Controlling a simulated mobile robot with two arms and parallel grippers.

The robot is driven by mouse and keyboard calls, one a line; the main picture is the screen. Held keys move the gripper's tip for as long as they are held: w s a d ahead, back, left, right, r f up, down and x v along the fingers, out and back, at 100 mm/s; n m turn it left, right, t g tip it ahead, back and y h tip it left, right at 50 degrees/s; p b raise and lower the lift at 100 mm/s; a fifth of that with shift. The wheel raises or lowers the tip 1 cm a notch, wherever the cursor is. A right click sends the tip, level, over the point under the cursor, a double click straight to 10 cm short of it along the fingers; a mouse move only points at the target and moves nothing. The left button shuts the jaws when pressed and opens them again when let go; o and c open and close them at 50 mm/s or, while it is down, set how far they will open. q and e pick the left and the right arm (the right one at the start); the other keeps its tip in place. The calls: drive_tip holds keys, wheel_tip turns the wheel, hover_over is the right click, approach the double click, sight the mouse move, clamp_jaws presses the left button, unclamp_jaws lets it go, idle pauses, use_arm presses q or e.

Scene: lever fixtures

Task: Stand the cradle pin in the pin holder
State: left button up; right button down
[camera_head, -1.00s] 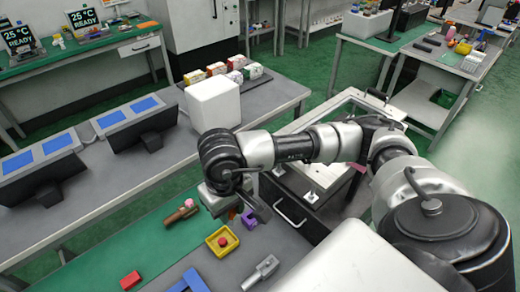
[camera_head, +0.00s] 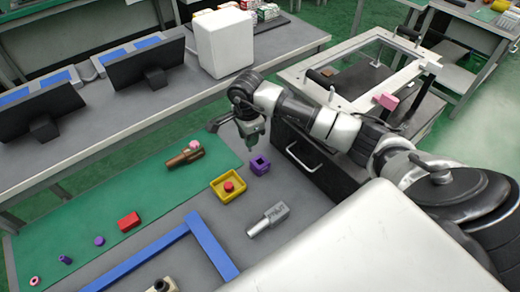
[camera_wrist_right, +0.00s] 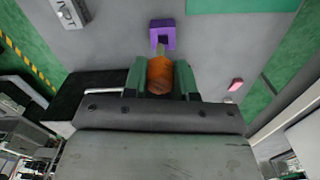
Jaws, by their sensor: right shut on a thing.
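My right gripper (camera_wrist_right: 160,78) is shut on the cradle pin (camera_wrist_right: 160,68), an orange-brown cylinder with a narrower olive tip, between its green fingers. The tip points toward the purple pin holder (camera_wrist_right: 162,27), a small square block with an opening, and overlaps its near edge in the wrist view; contact cannot be told. In the head view the right gripper (camera_head: 252,136) hangs just behind and above the pin holder (camera_head: 260,166), which stands on the grey bench top. The pin is mostly hidden there. My left gripper is not in view.
A yellow tray with a red button (camera_head: 228,187) stands close left of the holder. A grey metal part (camera_head: 268,219) lies in front. A brown part (camera_head: 185,156) and a red block (camera_head: 129,222) lie on the green mat. Blue bars (camera_head: 150,256) are at front; a black drawer unit (camera_head: 318,165) stands behind.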

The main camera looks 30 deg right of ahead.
drive_tip(key=d+f+m, duration=0.3)
drive_tip(key=d+m, duration=0.1)
drive_tip(key=m, duration=0.1)
drive_tip(key=b, duration=0.4)
hover_over(259, 156)
drive_tip(key=s+a, duration=0.1)
drive_tip(key=s, duration=0.1)
wheel_tip(259, 156, down, 6)
drive_tip(key=shift+a+f+b, duration=0.1)
drive_tip(key=shift+f+b, duration=1.2)
drive_tip(key=shift+f, duration=0.55)
drive_tip(key=shift+f, duration=0.2)
drive_tip(key=c, duration=0.9)
unclamp_jaws()
drive_tip(key=shift+r, duration=0.2)
wheel_tip(259, 156, up, 12)
drive_tip(key=p, duration=0.9)
